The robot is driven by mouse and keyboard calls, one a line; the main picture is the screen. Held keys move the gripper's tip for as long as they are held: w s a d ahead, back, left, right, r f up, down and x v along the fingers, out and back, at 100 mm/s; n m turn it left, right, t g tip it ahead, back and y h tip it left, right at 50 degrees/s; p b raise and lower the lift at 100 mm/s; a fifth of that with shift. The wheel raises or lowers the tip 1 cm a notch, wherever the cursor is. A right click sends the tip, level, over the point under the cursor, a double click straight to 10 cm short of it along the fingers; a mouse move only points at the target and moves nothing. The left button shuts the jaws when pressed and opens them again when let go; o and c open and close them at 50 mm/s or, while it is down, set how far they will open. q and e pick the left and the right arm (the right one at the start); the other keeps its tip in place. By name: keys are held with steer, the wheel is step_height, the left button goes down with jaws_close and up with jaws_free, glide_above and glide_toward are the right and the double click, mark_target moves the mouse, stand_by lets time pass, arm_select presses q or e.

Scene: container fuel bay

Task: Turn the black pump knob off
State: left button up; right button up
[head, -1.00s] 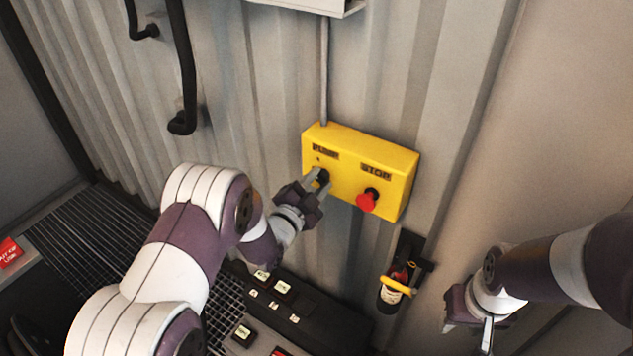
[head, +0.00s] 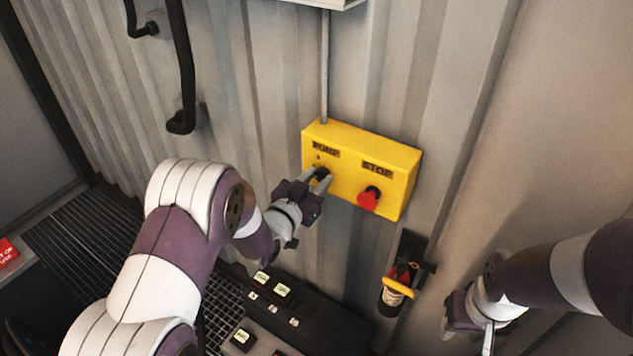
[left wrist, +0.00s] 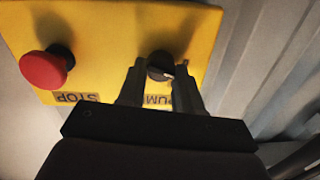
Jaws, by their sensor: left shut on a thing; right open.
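The black pump knob (left wrist: 160,65) is on the yellow box (head: 345,185) under the PUMP label (head: 326,149). It also shows in the head view (head: 322,173), partly hidden by my fingers. My left gripper (head: 318,180) is at the knob, with one finger on each side of it, shut on it. In the left wrist view the fingers (left wrist: 160,88) flank the knob, which has a pale mark at its lower right edge. My right gripper (head: 468,325) is open at the lower right, away from the box; its fingertips are hard to make out.
A red STOP button (head: 369,197) sits right of the knob on the same box. A bottle-like object with a yellow handle (head: 397,288) hangs on the wall below. A black panel with switches (head: 290,300) lies beneath my left arm. A black handrail (head: 184,80) is at upper left.

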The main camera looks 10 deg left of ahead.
arm_select(q)
steer(key=shift+a+r+n, duration=0.1)
steer(key=shift+n, duration=1.7)
steer(key=o, duration=1)
steer(key=shift+o, duration=0.2)
